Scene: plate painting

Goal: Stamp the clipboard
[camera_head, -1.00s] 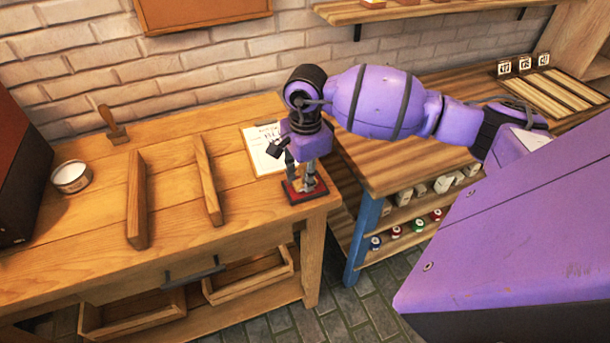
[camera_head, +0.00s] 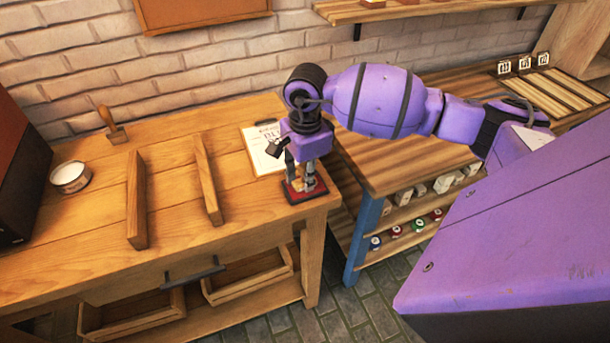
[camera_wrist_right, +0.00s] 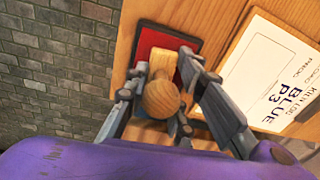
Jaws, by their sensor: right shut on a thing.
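My right gripper (camera_head: 303,178) is shut on a wooden stamp with a round knob (camera_wrist_right: 162,98). The stamp points down at a red ink pad (camera_head: 291,191) at the table's front right corner. The pad also shows in the right wrist view (camera_wrist_right: 151,38). Whether the stamp touches the pad cannot be told. The clipboard (camera_head: 258,154) lies just behind the pad, partly hidden by my gripper. In the right wrist view the clipboard (camera_wrist_right: 262,65) bears a white sheet reading "BLUE P3". My left gripper is not in view.
Two upright wooden dividers (camera_head: 137,200) (camera_head: 207,180) stand left of the clipboard. Another wooden-handled stamp (camera_head: 113,127) and a round white tin (camera_head: 71,177) are farther left.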

